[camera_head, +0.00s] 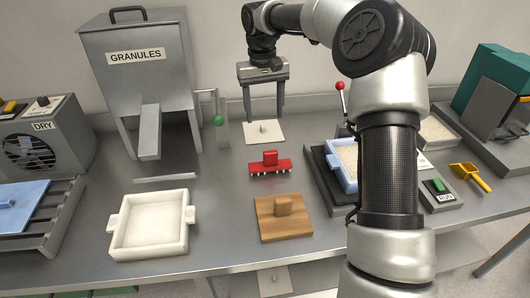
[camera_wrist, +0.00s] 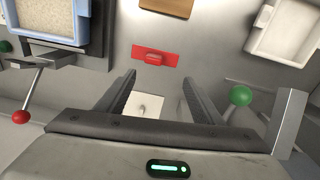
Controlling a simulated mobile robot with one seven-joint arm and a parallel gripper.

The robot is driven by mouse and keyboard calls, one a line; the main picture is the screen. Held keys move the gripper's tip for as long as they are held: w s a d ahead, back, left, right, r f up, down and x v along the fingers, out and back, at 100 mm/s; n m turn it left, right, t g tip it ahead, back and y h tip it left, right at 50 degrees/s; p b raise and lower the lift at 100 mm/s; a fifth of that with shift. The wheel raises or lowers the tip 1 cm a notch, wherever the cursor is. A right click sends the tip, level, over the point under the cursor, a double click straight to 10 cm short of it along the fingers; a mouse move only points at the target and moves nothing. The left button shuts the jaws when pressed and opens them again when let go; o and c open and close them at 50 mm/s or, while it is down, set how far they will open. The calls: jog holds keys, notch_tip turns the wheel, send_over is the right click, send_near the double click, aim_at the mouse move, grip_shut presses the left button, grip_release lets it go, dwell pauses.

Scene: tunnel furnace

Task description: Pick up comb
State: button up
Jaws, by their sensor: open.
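The comb is a red bar with a raised block handle and a row of pale teeth along its lower edge (camera_head: 270,165). It lies on the grey metal table in the middle of the head view, and in the wrist view it is a red strip (camera_wrist: 154,57) just beyond the fingertips. My gripper (camera_head: 265,118) is open and empty, fingers pointing down. It hangs above the table behind the comb, over a white plate with a small knob (camera_head: 263,132). In the wrist view my gripper (camera_wrist: 159,76) has its fingers apart. Nothing is touching the comb.
A wooden block with a knob (camera_head: 283,228) lies in front of the comb. A white tray (camera_head: 150,250) stands front left, below the granules hopper (camera_head: 140,85). A blue-rimmed tray (camera_head: 343,178) sits to the right. A green-knobbed lever (camera_head: 219,120) stands left of my gripper.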

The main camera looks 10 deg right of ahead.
aim_at(270, 152)
jog(key=shift+m, duration=0.4)
jog(key=f, duration=0.5)
jog(key=w+d+f, duration=0.1)
jog(key=f, duration=0.8)
jog(key=shift+w+d+f+b, duration=0.25)
jog(key=shift+d+f+b, duration=0.05)
jog(key=shift+d+b, duration=0.05)
jog(key=shift+w+d+f, duration=0.1)
jog(key=shift+d+f, duration=0.05)
jog(key=shift+f, duration=1.2)
jog(key=shift+w+d+f, duration=0.1)
jog(key=shift+d+f, duration=0.05)
jog(key=shift+f, duration=1.15)
jog(key=c, duration=1.2)
